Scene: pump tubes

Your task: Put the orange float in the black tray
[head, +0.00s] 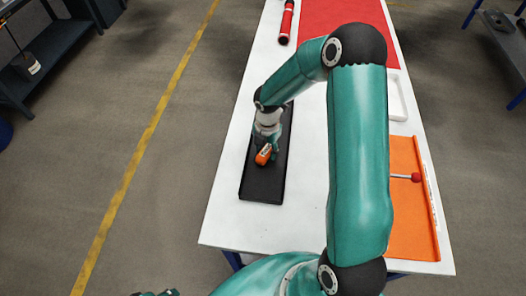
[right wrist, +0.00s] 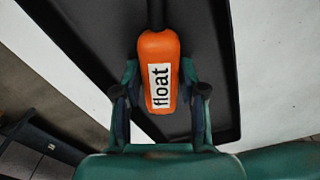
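The orange float (head: 263,155) is a small rounded block with a white label reading "float". It is over the black tray (head: 262,190), a long shallow tray with a low rim on the white table. My right gripper (right wrist: 160,82) points down over the tray, with one finger on each side of the float, closed against its sides. The float also shows in the right wrist view (right wrist: 160,45). I cannot tell whether the float touches the tray floor. A dark sliver at the bottom edge of the head view looks like my left gripper (head: 155,293); its fingers cannot be made out.
A red tube (head: 286,22) and a red mat (head: 315,18) are at the far end. White tabletop in front of the black tray is clear.

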